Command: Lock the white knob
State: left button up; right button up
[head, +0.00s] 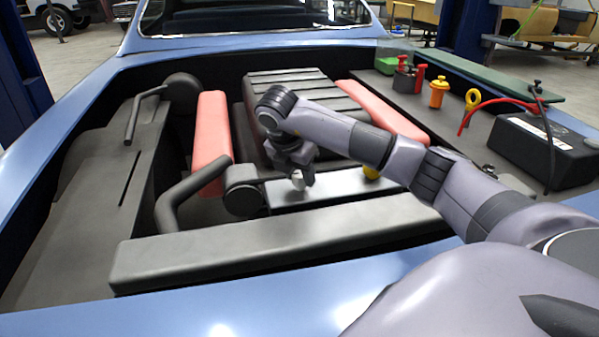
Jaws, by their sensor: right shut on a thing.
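The white knob (298,179) is a small pale piece on top of the grey metal block at the front middle of the engine bay. My right gripper (303,180) points down over it from my right arm and is shut on it. The fingers hide part of the knob, so its turned position cannot be told. My left gripper is not in view.
A yellow cap (371,173) sits just right of the knob, partly behind my arm. Red covers (211,140) flank the ribbed engine block (290,88). A black battery (545,143) with cables stands at the right. A dark crossbar (270,248) runs along the front.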

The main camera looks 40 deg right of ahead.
jog(key=o, duration=1.1)
jog(key=shift+c, duration=0.2)
jog(key=shift+r, duration=0.1)
pick_arm(q)
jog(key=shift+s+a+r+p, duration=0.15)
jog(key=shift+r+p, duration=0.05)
jog(key=shift+p, duration=0.45)
pick_arm(e)
jog(key=v, duration=0.7)
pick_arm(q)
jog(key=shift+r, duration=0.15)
